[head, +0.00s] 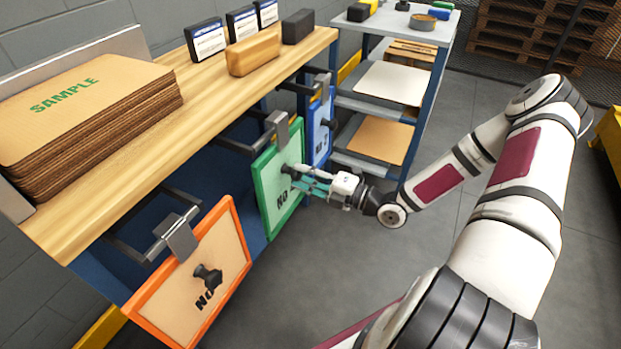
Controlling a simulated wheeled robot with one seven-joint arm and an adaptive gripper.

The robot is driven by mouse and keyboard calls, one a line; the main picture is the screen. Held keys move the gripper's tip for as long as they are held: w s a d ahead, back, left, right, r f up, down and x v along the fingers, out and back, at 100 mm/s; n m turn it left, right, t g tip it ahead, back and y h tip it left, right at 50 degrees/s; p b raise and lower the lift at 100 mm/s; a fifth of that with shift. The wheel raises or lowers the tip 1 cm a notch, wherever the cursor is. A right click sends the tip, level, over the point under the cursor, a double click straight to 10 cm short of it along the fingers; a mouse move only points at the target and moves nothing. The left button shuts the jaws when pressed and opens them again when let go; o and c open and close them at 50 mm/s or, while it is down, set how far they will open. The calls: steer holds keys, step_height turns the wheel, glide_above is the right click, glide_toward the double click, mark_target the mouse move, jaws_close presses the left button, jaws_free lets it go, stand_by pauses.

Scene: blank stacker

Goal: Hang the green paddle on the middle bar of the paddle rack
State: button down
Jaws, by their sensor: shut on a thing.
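The green paddle (278,176) has a green frame, a pale face with dark lettering and a grey hook (277,122) on top. It hangs upright at the middle bar (240,146) of the paddle rack, with its hook at the bar's outer end. I cannot tell whether the hook rests on the bar. My gripper (296,171) is shut on the green paddle's dark knob, in front of its face. The orange paddle (226,263) hangs on the near bar (128,252), and the blue paddle (322,126) on the far bar.
The rack is under a wooden bench top (185,95) bearing a cardboard stack (80,110), a tan block (253,53) and several dark boxes. A grey shelf cart (398,20) stands beyond. The floor (320,260) below the paddles is clear.

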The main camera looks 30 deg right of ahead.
steer(key=shift+x, duration=1.05)
steer(key=shift+f+b, duration=0.95)
steer(key=shift+f, duration=0.15)
